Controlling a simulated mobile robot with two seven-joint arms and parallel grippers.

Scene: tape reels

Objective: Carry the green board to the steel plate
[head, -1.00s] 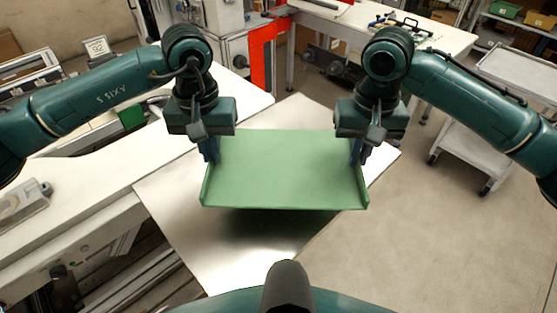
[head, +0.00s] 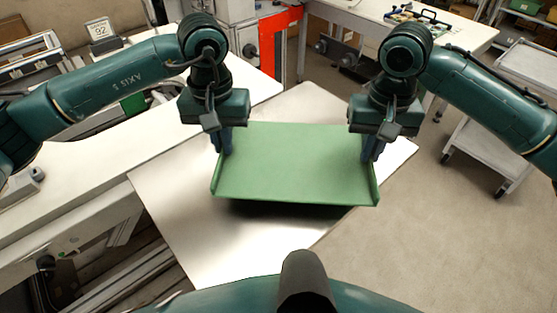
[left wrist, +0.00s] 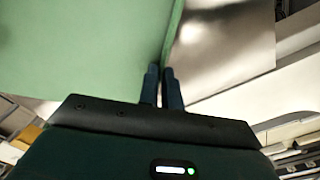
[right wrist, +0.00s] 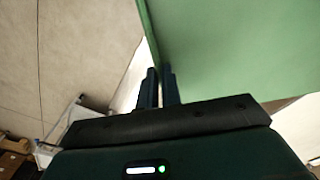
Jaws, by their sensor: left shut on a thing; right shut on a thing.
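The green board (head: 295,165) is a flat tray with raised side rims, held level between my two grippers. My left gripper (head: 225,150) is shut on its left rim, and my right gripper (head: 372,155) is shut on its right rim. The board also shows in the left wrist view (left wrist: 80,45) and the right wrist view (right wrist: 240,50). The steel plate (head: 185,225) is a shiny sheet below the board. A dark shadow lies on it under the board's near edge, and the board looks to be above it. The gap's height is hard to tell.
A white bench (head: 75,205) runs along the left, partly next to the plate. A white table (head: 400,25) with tools is at the back. A grey cart (head: 490,155) stands at the right. The floor (head: 430,230) at the lower right is clear.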

